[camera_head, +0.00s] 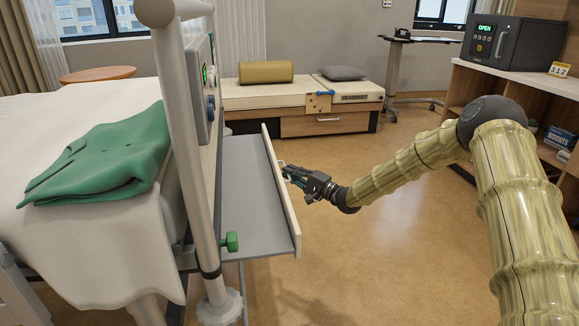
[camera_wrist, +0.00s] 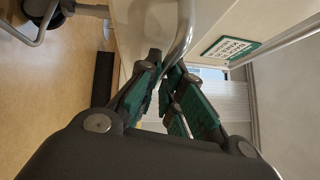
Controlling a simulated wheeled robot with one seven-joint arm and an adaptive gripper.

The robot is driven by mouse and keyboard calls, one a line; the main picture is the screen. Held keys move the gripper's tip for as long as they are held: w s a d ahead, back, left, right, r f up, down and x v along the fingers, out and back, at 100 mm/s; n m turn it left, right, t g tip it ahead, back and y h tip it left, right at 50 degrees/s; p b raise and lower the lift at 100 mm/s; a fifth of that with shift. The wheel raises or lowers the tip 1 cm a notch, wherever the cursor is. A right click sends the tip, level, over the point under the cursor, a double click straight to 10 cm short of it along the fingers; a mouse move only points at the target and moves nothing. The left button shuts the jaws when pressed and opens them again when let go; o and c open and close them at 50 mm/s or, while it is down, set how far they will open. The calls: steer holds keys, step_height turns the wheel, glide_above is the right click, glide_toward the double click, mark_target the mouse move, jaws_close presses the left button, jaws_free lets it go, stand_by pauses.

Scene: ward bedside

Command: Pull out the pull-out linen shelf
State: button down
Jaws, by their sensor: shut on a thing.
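The pull-out linen shelf (camera_head: 250,195) is a grey board with a cream front panel (camera_head: 281,190). My gripper (camera_head: 287,172) is at the outer side of the front panel. In the wrist view my gripper (camera_wrist: 168,88) has its green-padded fingers around a curved metal handle (camera_wrist: 183,38), shut on it. The handle is mostly hidden by the fingers in the head view.
The bed (camera_head: 75,205) with a folded green cloth (camera_head: 105,155) is at the left. A bench with drawers (camera_head: 300,105) stands behind. The floor between is clear.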

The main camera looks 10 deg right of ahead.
steer(key=shift+s+d+p, duration=0.1)
steer(key=shift+d+p, duration=0.65)
steer(key=shift+d, duration=1.8)
steer(key=c, duration=1.6)
jaws_free()
steer(key=shift+o, duration=0.2)
steer(key=shift+s, duration=0.1)
steer(key=v, duration=1.2)
steer(key=shift+f, duration=0.1)
